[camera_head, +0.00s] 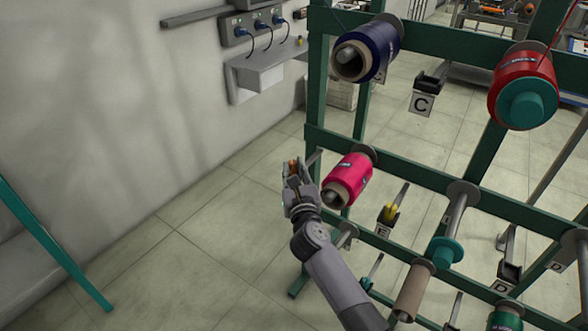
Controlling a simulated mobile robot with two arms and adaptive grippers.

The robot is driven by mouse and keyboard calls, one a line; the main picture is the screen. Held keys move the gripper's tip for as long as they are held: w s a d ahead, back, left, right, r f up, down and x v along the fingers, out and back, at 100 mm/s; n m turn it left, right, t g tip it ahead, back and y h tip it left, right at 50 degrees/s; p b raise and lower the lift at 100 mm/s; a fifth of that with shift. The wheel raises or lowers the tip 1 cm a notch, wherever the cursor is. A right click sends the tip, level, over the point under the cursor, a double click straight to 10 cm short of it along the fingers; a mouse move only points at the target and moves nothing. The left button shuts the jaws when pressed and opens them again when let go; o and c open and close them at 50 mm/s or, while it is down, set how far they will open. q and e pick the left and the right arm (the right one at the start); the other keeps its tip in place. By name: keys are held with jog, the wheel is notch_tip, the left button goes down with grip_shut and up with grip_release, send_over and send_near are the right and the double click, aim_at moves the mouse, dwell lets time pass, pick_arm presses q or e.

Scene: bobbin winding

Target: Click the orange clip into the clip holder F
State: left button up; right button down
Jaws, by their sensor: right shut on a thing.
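My right gripper (295,175) reaches up from the bottom of the head view and is shut on a small orange clip (293,164). Only a bit of the clip shows between the fingertips. The gripper is at the left end of the green rack, just left of the pink spool. A short grey bar (313,158) sticks out from the rack close beside the fingertips. I cannot tell whether it belongs to clip holder F, as no label F is readable; the gripper may hide it. I cannot tell whether the clip touches the bar. My left gripper is not in view.
The green rack (420,178) carries a pink spool (348,180), a blue spool (367,50) and a red spool (523,85). A holder with a yellow clip (391,212) and a holder labelled C (422,104) are nearby. The floor left of the gripper is clear.

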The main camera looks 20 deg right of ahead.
jog(key=c, duration=1.4)
grip_release()
jog(key=shift+s, duration=0.1)
jog(key=s+a, duration=0.2)
jog(key=s, duration=1)
notch_tip(320, 180, down, 21)
jog(key=s+a+n+g+y+p, duration=0.1)
jog(key=s+a+n+g+y, duration=0.15)
jog(key=n, duration=1.35)
jog(key=s+f+n+g+y+p, duration=0.1)
jog(key=s+f+n+g, duration=0.1)
jog(key=s+f+n, duration=0.45)
jog(key=s+f+n+g+y, duration=0.1)
jog(key=s+f+n+g, duration=0.25)
jog(key=f, duration=0.65)
jog(key=s+d+f+n+g, duration=0.3)
jog(key=s+f+n, duration=0.1)
jog(key=s, duration=0.7)
jog(key=s+d+f+n+g+h, duration=0.1)
jog(key=s+f+n, duration=0.4)
jog(key=s, duration=0.6)
jog(key=s+d+f+n+g+p, duration=0.1)
jog(key=s+d+f+n+g, duration=0.3)
jog(key=s+f, duration=0.4)
jog(key=s+n+g, duration=0.1)
jog(key=s, duration=0.2)
jog(key=shift+s+d+f+h, duration=0.2)
jog(key=shift+s+d+h, duration=0.1)
jog(key=shift+s+h, duration=0.05)
